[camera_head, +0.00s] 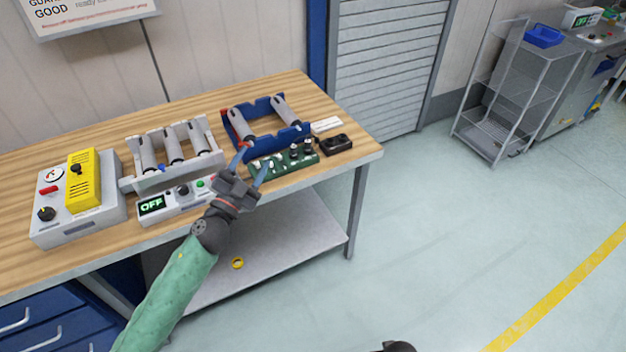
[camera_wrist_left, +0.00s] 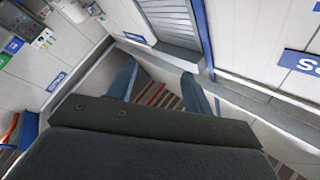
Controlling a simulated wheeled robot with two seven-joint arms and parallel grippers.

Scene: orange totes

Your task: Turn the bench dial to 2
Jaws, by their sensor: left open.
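Two black dials show in the head view: a knob (camera_head: 46,213) on the front left of the grey box, and a dial (camera_head: 183,190) on the white panel (camera_head: 165,204) whose green display reads OFF. I cannot tell what either dial points to. My left gripper (camera_head: 251,164) is open, with its two blue fingers apart, over the bench front to the right of the white panel and beside the green board. It touches neither dial. Its fingers also show in the left wrist view (camera_wrist_left: 158,88), with no object held between them. My right gripper's fingers are not seen.
The grey box carries a yellow block (camera_head: 83,181) and a gauge. A white rack (camera_head: 150,180) and a blue rack (camera_head: 267,139) hold grey cylinders. A green board (camera_head: 284,164) and a black box (camera_head: 336,145) lie at the right. A yellow ring (camera_head: 238,263) lies on the lower shelf.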

